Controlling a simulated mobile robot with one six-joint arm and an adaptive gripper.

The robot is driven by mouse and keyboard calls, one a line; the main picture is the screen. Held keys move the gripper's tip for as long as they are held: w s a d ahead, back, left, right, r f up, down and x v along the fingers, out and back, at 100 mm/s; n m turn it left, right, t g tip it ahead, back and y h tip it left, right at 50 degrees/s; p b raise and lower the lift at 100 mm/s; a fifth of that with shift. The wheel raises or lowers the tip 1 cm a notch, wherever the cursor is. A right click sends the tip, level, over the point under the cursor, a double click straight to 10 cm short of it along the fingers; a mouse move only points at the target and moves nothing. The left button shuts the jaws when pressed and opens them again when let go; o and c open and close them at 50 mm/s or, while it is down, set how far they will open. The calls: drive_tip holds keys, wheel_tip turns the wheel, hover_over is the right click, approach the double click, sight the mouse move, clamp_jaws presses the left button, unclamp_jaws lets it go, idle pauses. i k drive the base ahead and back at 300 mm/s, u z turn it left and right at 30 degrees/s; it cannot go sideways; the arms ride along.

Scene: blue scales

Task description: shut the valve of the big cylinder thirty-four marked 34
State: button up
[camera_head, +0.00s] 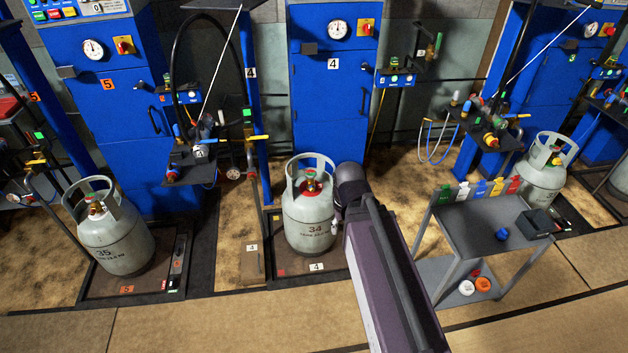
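The big grey cylinder marked 34 (308,228) stands upright on a low platform in front of the blue scale numbered 4. Its valve (311,186), with red and some green showing, sits inside the open collar (293,170) at the top. My dark arm reaches in from the lower right, and its rounded end is just right of the collar, overlapping the cylinder's right edge in the picture. I cannot tell whether it touches.
Cylinder 35 (117,243) stands on the left scale platform. Another grey cylinder (543,178) stands at the right. A grey metal stand (478,222) with coloured tags is right of my arm. A hose-and-valve bracket (190,160) is left of cylinder 34. The front floor is clear.

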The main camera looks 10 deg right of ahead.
sight(309, 174)
drive_tip(key=k, duration=0.1)
drive_tip(key=i, duration=1.15)
drive_tip(key=z, duration=0.5)
